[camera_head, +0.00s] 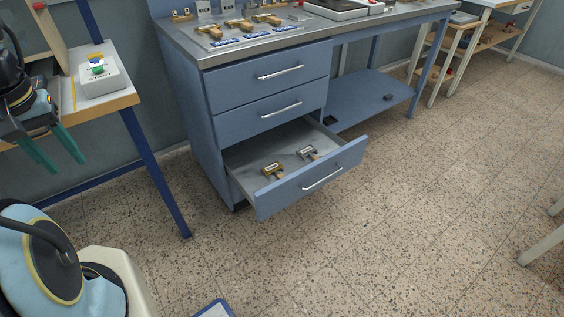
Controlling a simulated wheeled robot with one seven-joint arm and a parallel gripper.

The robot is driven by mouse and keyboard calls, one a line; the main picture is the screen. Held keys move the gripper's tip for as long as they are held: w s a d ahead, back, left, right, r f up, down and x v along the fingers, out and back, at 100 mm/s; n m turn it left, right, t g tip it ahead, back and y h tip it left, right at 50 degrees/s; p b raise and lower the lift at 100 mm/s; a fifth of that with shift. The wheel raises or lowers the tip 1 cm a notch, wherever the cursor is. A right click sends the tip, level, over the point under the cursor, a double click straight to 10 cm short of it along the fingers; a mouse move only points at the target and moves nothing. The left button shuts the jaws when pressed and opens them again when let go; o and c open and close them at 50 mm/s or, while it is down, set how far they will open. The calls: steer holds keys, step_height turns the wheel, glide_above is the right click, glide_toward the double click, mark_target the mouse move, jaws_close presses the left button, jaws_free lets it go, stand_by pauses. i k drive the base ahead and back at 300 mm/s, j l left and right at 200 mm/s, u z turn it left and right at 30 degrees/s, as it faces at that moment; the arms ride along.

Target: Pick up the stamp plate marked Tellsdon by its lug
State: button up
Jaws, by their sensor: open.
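Several stamp plates are in view, but their lettering is too small to read, so I cannot tell which is marked Tellsdon. A brass-coloured plate (272,170) and a silver-grey plate (308,153) lie apart in the open bottom drawer (312,186). More brass-coloured plates lie in a row on the bench top: one at the left (209,31), one in the middle (239,25) and one at the right (268,18). Blue labels lie in front of them. My gripper (62,168), with teal fingers, is open and empty at the far left, well away from all the plates.
A table (118,105) at the left holds a white box with green and red buttons (100,74), close to my gripper. The drawer juts out from the blue cabinet (262,92). The speckled floor (400,220) in front is mostly clear.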

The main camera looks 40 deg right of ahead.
mark_target(308, 150)
steer(key=l+u, duration=0.1)
steer(key=l, duration=0.35)
steer(key=k+l+u, duration=0.1)
steer(key=l, duration=0.3)
steer(key=k+l, duration=0.1)
steer(key=l, duration=0.35)
steer(key=l+u, duration=0.15)
steer(key=l, duration=0.25)
steer(key=k+l+u, duration=0.1)
steer(key=l, duration=0.3)
steer(key=k+l+u, duration=0.1)
steer(key=l, duration=0.3)
steer(key=k+l+u, duration=0.1)
steer(key=l, duration=0.3)
steer(key=k+l, duration=0.25)
steer(key=l, duration=0.15)
steer(key=i+u, duration=0.05)
